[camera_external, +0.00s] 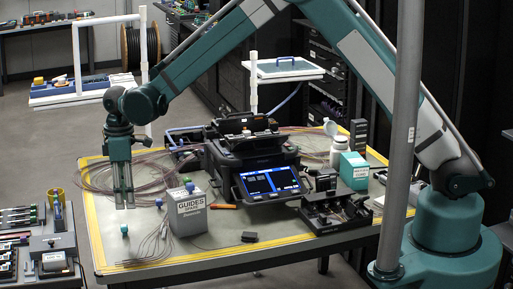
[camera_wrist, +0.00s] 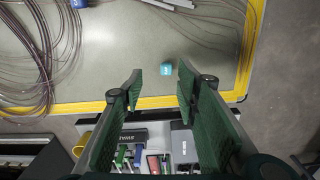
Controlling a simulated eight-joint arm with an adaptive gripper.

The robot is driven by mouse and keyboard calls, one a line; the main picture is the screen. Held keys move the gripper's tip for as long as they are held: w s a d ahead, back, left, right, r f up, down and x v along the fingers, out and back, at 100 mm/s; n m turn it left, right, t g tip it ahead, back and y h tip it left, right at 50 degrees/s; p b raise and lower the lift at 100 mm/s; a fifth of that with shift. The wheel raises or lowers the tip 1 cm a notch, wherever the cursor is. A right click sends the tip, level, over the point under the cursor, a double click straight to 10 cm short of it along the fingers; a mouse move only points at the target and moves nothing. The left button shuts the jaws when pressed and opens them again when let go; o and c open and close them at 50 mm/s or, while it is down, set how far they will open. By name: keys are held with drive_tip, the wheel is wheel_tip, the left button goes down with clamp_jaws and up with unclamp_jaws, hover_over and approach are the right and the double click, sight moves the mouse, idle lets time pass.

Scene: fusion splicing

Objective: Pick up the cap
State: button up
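A small teal cap (camera_external: 124,229) sits on the grey table top near its left edge, by the yellow border. It also shows in the wrist view (camera_wrist: 166,69), between and just beyond my fingertips. My gripper (camera_external: 124,207) points down above the cap, with a gap below the fingertips. In the wrist view my gripper (camera_wrist: 160,78) is open, its green fingers apart with nothing between them.
A grey box marked GUIDES (camera_external: 187,214) stands right of the cap, with a blue round piece (camera_external: 159,202) near it. Coiled fibres (camera_external: 100,178) lie behind. A splicer with a lit screen (camera_external: 270,182) stands mid-table. Table around the cap is clear.

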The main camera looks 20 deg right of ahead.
sight(124, 225)
drive_tip(key=shift+s+a+f, duration=0.3)
drive_tip(key=shift+a+f, duration=0.15)
drive_tip(key=shift+f, duration=0.05)
drive_tip(key=shift+s+a+f, duration=0.3)
drive_tip(key=shift+a+f, duration=0.15)
drive_tip(key=shift+f, duration=0.05)
drive_tip(key=shift+f, duration=0.15)
drive_tip(key=shift+f, duration=1.15)
drive_tip(key=shift+f, duration=0.15)
drive_tip(key=shift+w+d+f, duration=0.1)
drive_tip(key=shift+d+f, duration=0.05)
drive_tip(key=shift+f, duration=2.3)
drive_tip(key=c, duration=0.7)
